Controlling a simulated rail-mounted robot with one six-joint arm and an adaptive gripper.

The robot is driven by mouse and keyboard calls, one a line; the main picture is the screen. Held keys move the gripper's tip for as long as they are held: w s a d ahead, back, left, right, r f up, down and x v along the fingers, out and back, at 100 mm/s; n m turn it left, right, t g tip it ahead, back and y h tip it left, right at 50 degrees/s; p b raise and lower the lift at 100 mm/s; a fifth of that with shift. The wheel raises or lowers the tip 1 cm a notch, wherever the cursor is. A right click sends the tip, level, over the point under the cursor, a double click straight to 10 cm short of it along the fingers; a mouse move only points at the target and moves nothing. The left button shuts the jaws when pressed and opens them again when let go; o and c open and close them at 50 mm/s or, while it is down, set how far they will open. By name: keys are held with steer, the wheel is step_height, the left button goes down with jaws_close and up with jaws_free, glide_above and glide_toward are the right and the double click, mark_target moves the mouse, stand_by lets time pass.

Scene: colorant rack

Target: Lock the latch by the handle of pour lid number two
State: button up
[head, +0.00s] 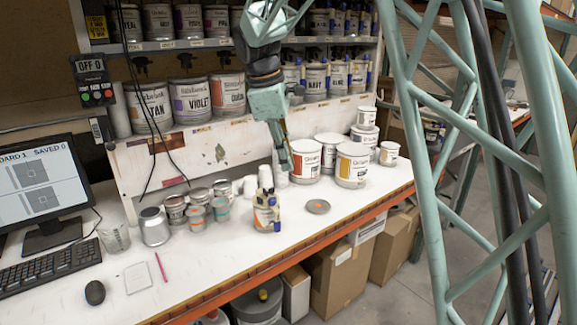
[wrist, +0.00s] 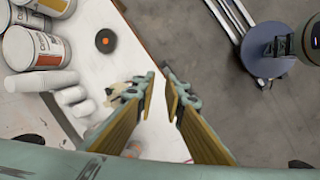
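My gripper (head: 286,160) points down over the bench, in front of and below the shelf, apart from these lids. In the wrist view the fingers (wrist: 160,84) are a gap apart with nothing between them. No pour lid shows clearly there.
The white bench (head: 215,262) holds large cans (head: 352,165), small pots (head: 196,220), a marker holder (head: 266,212) and a dark disc (head: 318,206), also in the wrist view (wrist: 106,41). A monitor (head: 40,190) stands left. Black cables hang before the shelf.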

steer(key=shift+s+d+r, duration=0.2)
steer(key=shift+s+d, duration=0.1)
steer(key=shift+s, duration=0.35)
steer(key=shift+o, duration=0.6)
